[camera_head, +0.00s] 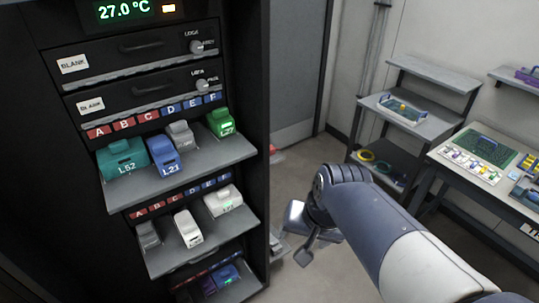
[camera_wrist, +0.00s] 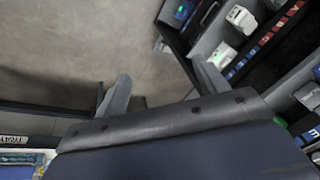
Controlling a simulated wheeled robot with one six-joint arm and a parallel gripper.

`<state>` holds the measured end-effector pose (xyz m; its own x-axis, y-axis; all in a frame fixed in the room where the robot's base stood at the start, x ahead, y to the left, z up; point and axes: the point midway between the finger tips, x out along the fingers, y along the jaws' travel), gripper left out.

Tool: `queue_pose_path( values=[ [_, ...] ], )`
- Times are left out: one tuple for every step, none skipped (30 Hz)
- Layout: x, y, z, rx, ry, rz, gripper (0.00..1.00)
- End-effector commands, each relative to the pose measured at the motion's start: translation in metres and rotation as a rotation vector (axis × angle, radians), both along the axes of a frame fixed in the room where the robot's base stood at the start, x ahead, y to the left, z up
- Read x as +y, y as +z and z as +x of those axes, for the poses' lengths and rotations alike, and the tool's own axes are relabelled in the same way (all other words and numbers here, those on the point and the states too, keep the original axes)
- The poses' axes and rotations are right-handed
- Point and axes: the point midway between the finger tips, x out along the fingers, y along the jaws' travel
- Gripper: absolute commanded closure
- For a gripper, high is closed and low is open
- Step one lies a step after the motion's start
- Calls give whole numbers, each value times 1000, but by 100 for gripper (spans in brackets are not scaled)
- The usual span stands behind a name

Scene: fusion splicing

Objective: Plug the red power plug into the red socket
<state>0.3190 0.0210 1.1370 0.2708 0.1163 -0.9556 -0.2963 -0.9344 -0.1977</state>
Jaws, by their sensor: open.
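I cannot make out a red power plug or a red socket for certain in either view. A small reddish patch (camera_head: 273,150) shows just past the rack's right edge in the head view, too small to identify. My gripper (camera_head: 301,243) hangs over the floor to the right of the rack, pointing down. In the wrist view, its two fingers (camera_wrist: 162,88) are spread apart with only bare floor between them. It is open and empty.
A black rack (camera_head: 245,60) at left has shelves (camera_head: 225,155) holding coloured modules, including a teal one (camera_head: 122,158) and a green one (camera_head: 220,122). At right stand a grey shelf unit (camera_head: 440,72) and a workbench (camera_head: 450,155) with trays. Floor between is clear.

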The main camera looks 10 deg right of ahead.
Motion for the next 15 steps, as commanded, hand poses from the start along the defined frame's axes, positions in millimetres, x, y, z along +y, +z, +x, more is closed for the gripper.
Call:
queue_pose_path(
  values=[
    [5,-14,15,43,-63,36,35],
    [8,-18,24,70,-106,61,38],
    [13,-23,35,103,-164,90,41],
    [16,-28,44,132,-209,112,43],
    [20,-32,53,158,-251,132,44],
    [25,-39,64,196,-308,158,44],
    [28,-45,72,223,-353,176,44],
    [32,-51,81,251,-396,193,44],
    [37,-59,92,290,-454,215,44],
    [41,-65,100,319,-497,229,44],
    [44,-72,108,346,-539,243,44],
    [49,-80,118,383,-592,258,44],
    [53,-86,124,409,-629,269,44],
    [56,-92,131,433,-664,277,44],
    [60,-100,138,464,-708,287,44]
  ],
)
